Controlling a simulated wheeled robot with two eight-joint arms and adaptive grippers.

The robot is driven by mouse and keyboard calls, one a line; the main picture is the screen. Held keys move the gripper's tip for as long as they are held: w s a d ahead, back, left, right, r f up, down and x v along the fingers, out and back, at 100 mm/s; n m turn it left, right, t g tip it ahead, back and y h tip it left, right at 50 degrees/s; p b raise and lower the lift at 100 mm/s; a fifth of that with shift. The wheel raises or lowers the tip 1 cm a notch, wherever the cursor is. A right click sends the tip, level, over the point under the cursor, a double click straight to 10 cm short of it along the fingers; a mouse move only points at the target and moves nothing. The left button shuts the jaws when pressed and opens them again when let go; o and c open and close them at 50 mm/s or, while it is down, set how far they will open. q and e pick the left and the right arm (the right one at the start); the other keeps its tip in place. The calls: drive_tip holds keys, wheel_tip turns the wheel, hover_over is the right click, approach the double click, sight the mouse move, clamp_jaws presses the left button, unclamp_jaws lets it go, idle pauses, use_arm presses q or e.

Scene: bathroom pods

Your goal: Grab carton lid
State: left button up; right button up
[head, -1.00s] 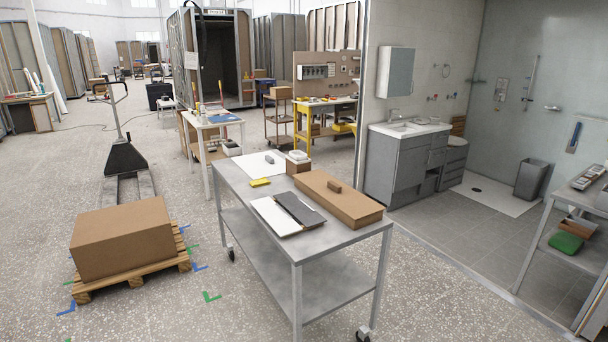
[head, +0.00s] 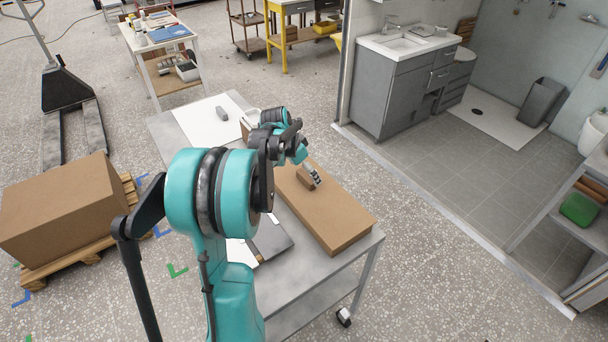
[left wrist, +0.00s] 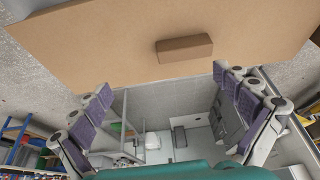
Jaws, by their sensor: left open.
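The carton lid (head: 335,218) is the flat brown top of a low carton on the grey metal table. A small brown block-shaped handle (head: 305,180) stands on it. In the left wrist view the lid (left wrist: 110,40) fills the top, with the handle (left wrist: 184,49) right of centre. My left gripper (head: 314,175) is over the lid at the handle in the head view and partly hidden by my arm. In the left wrist view its fingers (left wrist: 164,88) are spread wide with nothing between them. The handle shows beyond the fingertips; I cannot tell the exact gap. My right gripper is not in view.
The metal table (head: 310,285) also bears a white sheet (head: 205,118) with a grey item, and a dark-and-white folder (head: 268,242) partly behind my arm. A large carton (head: 65,205) on a pallet stands left. A bathroom pod with a vanity (head: 395,90) is right.

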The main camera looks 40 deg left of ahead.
sight(306, 176)
use_arm(q)
drive_tip(key=shift+m, duration=0.3)
drive_tip(key=a, duration=0.1)
drive_tip(key=w+a+f, duration=0.1)
drive_tip(key=a, duration=0.1)
drive_tip(key=w+a, duration=0.1)
drive_tip(key=shift+a+f+p, duration=0.2)
drive_tip(key=shift+f+p, duration=0.05)
drive_tip(key=shift+p, duration=0.15)
drive_tip(key=shift+f, duration=0.35)
drive_tip(key=x, duration=0.2)
drive_tip(key=b+x, duration=0.1)
drive_tip(key=x, duration=0.1)
drive_tip(key=b+x, duration=0.1)
drive_tip(key=x, duration=0.1)
drive_tip(key=shift+w+d+f, duration=0.25)
drive_tip(key=shift+d+f, duration=0.1)
drive_tip(key=shift+r, duration=0.1)
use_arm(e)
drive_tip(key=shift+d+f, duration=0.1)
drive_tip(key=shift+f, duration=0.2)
use_arm(q)
drive_tip(key=c, duration=1.2)
